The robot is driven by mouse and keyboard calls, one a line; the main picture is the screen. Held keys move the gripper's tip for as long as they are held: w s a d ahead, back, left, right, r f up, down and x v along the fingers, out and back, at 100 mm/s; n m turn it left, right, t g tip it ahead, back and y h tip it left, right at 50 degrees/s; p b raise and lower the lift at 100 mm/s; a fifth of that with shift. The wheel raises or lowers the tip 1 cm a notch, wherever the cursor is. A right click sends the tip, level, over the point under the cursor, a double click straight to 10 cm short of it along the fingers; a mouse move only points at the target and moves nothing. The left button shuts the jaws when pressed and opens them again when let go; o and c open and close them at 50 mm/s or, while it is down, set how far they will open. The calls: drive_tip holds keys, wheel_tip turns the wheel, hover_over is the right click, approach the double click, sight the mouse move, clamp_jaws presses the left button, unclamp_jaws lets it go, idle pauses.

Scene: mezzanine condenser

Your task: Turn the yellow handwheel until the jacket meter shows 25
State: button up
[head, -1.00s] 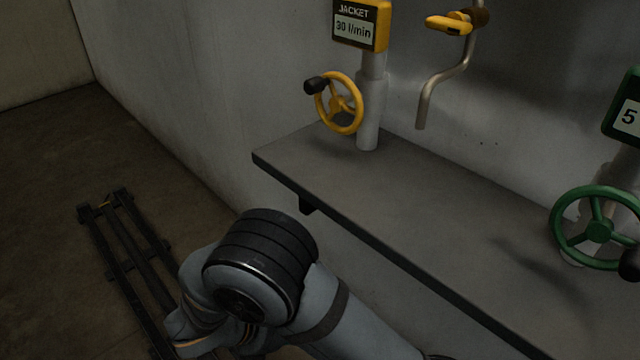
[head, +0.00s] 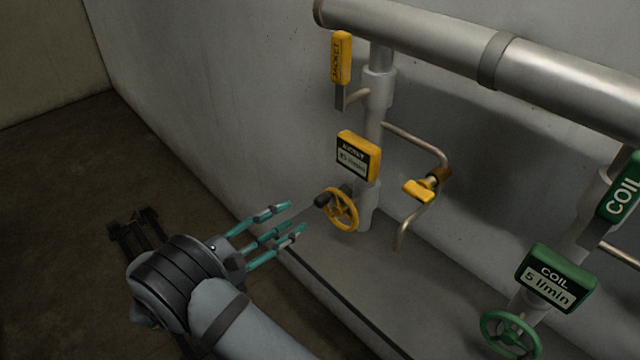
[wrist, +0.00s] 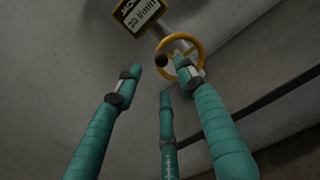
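The yellow handwheel (head: 341,210) with a dark knob (head: 322,200) is mounted low on the left grey pipe; it also shows in the wrist view (wrist: 200,52). The yellow-framed jacket meter (head: 358,157) is above it. Its digits are too small to read surely in the head view; in the wrist view the meter (wrist: 140,16) seems to start with a 3. My gripper (head: 282,222) has teal fingers spread open, pointing at the wheel from the left. In the wrist view the fingers (wrist: 158,76) are empty, and the right one overlaps the wheel; contact cannot be told.
A yellow lever (head: 418,190) sits on a thin bent pipe right of the wheel. A yellow jacket tag (head: 341,58) hangs above. The green coil meter (head: 556,277), reading 5 l/min, and green handwheel (head: 511,335) are at the right. A grey ledge (head: 345,270) runs below.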

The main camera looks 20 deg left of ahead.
sight(316, 203)
drive_tip(key=p+x, duration=0.1)
drive_tip(key=x, duration=0.9)
drive_tip(key=shift+c, duration=1.3)
clamp_jaws()
